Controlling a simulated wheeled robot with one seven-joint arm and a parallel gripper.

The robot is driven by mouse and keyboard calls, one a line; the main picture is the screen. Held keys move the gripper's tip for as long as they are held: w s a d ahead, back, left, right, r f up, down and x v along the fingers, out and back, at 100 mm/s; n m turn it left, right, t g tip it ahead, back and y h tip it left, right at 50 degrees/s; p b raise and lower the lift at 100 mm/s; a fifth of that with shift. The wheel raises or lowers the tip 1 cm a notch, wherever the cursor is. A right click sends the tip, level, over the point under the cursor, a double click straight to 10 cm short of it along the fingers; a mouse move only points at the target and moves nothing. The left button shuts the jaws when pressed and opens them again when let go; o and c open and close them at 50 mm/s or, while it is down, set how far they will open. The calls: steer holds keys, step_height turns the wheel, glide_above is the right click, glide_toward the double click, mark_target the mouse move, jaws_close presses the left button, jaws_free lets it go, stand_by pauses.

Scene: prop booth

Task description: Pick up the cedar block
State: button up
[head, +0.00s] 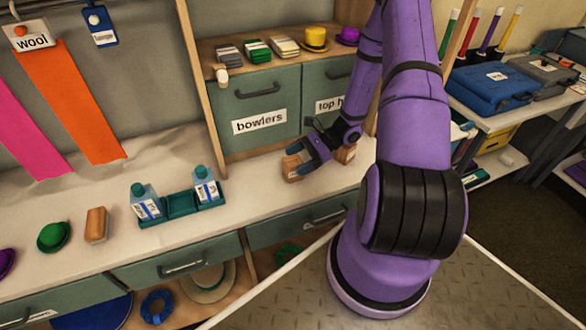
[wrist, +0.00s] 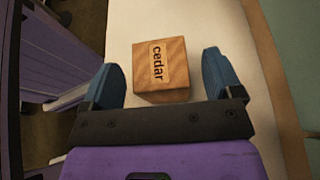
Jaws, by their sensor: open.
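The cedar block (wrist: 160,66), a wooden cube with a "cedar" label, lies on the pale counter in the wrist view. It sits between the blue fingers of my gripper (wrist: 161,72), towards their tips.
A second wooden block (head: 346,154) stands just right of my gripper, partly hidden. The "bowlers" drawer (head: 259,122) rises behind.

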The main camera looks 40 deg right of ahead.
steer(key=shift+x, duration=0.9)
steer(key=c, duration=1.1)
